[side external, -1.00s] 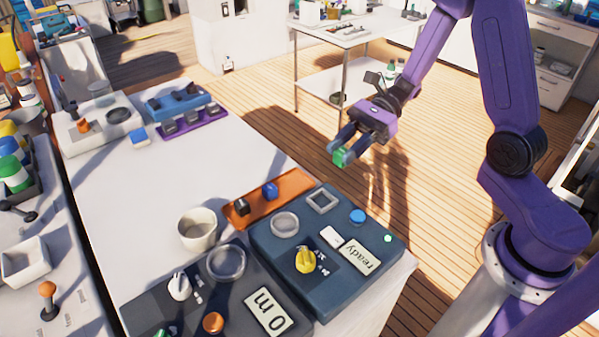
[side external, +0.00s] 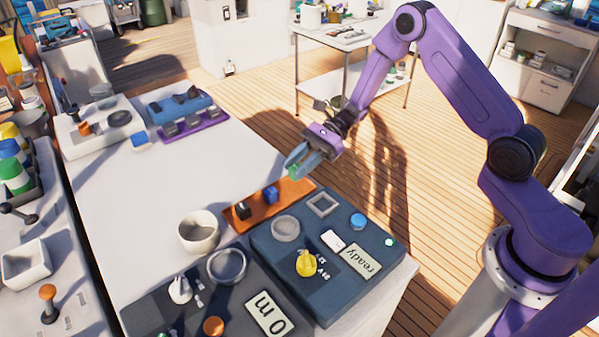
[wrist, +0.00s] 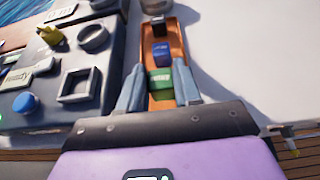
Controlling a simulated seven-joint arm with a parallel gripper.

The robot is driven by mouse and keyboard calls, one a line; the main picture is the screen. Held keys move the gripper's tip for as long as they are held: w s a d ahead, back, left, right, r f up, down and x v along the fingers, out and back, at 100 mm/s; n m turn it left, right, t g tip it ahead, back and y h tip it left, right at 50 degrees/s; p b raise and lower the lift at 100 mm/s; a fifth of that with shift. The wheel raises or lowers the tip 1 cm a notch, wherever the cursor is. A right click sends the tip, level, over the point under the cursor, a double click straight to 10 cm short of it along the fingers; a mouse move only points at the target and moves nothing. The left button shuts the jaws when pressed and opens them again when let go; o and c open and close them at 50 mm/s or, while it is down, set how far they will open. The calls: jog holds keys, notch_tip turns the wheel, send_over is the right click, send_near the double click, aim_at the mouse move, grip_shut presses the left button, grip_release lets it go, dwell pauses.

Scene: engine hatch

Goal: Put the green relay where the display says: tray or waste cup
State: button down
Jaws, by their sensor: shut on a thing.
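The green relay (side external: 293,172) is between the fingertips of my gripper (side external: 298,166), which is shut on it. It is held above the right end of the orange tray (side external: 294,193). In the wrist view the green relay (wrist: 160,79) shows between the fingers, over the near end of the tray (wrist: 178,48). A blue relay (side external: 270,194) and a black relay (side external: 243,210) sit in the tray. The pale cup (side external: 198,233) stands left of the tray. A display (side external: 361,262) on the dark console reads "ready"; another display (side external: 270,314) reads "0 m".
The dark console (side external: 262,238) with a yellow knob (side external: 306,263), a blue button (side external: 358,221) and raised rings lies in front of the tray. A blue block with a purple base (side external: 190,126) is at the far left. The white tabletop (side external: 170,185) behind the tray is clear.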

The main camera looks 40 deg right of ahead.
jog(key=shift+f, duration=1.35)
jog(key=shift+f, duration=0.1)
jog(key=c, duration=0.8)
grip_release()
